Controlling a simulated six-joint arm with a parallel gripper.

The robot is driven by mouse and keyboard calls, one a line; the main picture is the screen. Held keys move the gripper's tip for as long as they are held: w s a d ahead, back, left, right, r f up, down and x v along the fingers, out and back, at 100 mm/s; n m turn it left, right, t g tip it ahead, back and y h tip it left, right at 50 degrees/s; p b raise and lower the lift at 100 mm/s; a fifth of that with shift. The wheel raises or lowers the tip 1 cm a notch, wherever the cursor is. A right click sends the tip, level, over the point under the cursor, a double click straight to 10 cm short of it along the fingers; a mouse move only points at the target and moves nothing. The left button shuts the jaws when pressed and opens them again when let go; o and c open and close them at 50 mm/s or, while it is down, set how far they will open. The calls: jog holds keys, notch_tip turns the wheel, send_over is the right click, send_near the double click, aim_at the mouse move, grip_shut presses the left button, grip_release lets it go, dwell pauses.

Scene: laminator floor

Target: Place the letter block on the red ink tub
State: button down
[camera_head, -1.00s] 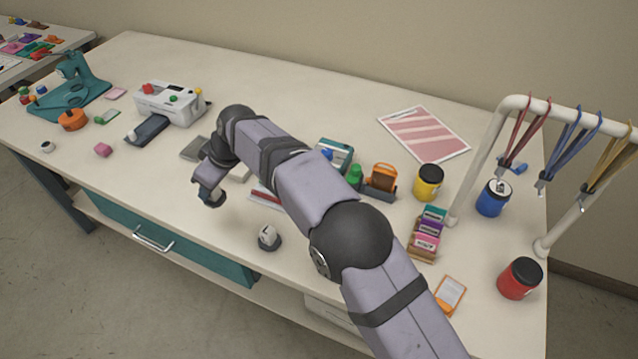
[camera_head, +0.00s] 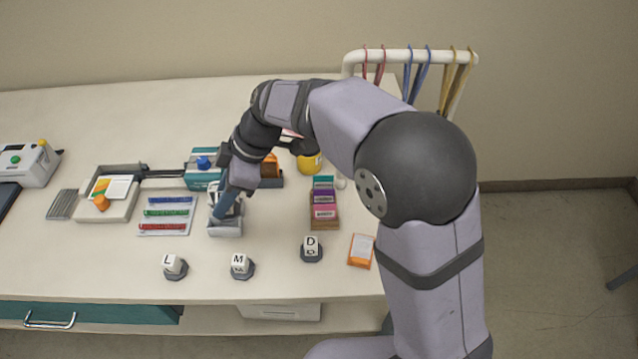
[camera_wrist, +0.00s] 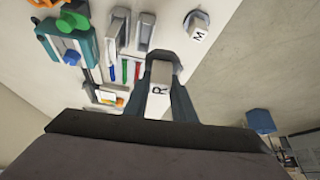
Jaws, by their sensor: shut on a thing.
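My gripper (camera_head: 226,206) is low over a small grey holder (camera_head: 226,231) in the middle of the bench. In the wrist view my gripper (camera_wrist: 160,75) is shut on a white letter block (camera_wrist: 158,92) marked R. The gap between the block and the holder is unclear. Three other white letter blocks stand on dark bases along the front: L (camera_head: 173,264), M (camera_head: 240,263) and D (camera_head: 311,246). The M block also shows in the wrist view (camera_wrist: 199,32). The red ink tub is not visible in either view now.
Beside the gripper lie a card with coloured strips (camera_head: 166,215) and a teal device (camera_head: 204,168). To the right are a yellow tub (camera_head: 309,163), a rack of coloured pads (camera_head: 324,203) and an orange-edged card (camera_head: 361,251). A strap rail (camera_head: 410,54) stands behind my arm.

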jog(key=w+d+r, duration=0.1)
jog(key=d+r, duration=0.3)
jog(key=d, duration=0.3)
jog(key=d+r, duration=0.3)
jog(key=d, duration=0.5)
jog(key=w+d+f+m+p, duration=0.1)
jog(key=w+d+p, duration=0.15)
jog(key=d, duration=1.15)
jog(key=w+d+f+p, duration=0.1)
jog(key=w+d+p, duration=0.15)
jog(key=d, duration=1.15)
jog(key=shift+t, duration=0.3)
jog(key=shift+s+d+f+p, duration=0.15)
jog(key=shift+f+p, duration=0.9)
jog(key=shift+f, duration=1.2)
jog(key=shift+s+d+f+p, duration=0.15)
jog(key=shift+f+p, duration=0.9)
jog(key=shift+f, duration=1.15)
jog(key=shift+s+a+f, duration=0.1)
jog(key=shift+f, duration=0.25)
jog(key=shift+f, duration=0.2)
jog(key=c, duration=1.5)
grip_release()
